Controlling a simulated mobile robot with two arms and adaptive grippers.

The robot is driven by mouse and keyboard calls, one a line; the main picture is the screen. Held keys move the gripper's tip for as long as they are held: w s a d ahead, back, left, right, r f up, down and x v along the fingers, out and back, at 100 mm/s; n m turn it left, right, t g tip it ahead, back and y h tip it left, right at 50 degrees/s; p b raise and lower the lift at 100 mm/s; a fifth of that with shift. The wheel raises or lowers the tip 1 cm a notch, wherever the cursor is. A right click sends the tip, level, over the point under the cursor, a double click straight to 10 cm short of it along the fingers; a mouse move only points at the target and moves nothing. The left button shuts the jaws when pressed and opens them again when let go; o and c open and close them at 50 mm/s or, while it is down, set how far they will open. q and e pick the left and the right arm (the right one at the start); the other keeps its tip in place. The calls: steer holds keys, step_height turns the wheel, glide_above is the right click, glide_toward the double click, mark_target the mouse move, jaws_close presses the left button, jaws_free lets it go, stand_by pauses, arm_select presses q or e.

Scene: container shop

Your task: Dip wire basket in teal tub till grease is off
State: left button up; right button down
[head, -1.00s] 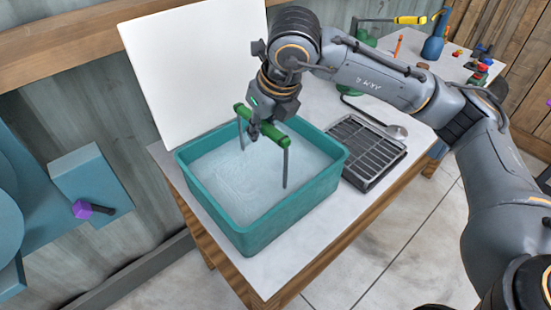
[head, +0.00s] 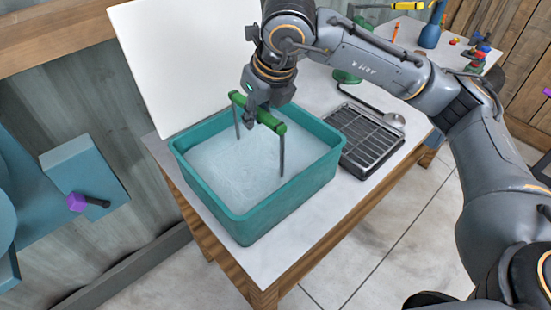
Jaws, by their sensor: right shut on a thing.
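The teal tub (head: 245,229) stands on the white table and holds cloudy, pale liquid. My right gripper (head: 256,108) is above the tub, shut on a green bar handle (head: 258,113). Two dark uprights run down from the handle's ends into the tub. The basket below them cannot be seen; it appears to be under the cloudy liquid, so any grease on it is hidden. My left gripper is not in view.
A dark drip tray with a wire rack (head: 371,137) sits right of the tub, a ladle (head: 394,121) beside it. A white splash board (head: 180,60) stands behind. A blue bottle (head: 431,28) and small items are at the far end.

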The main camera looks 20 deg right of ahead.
steer(key=shift+r, duration=0.2)
steer(key=shift+r, duration=0.5)
step_height(320, 180, up, 14)
steer(key=p, duration=0.8)
steer(key=shift+f, duration=0.25)
stand_by(0.7)
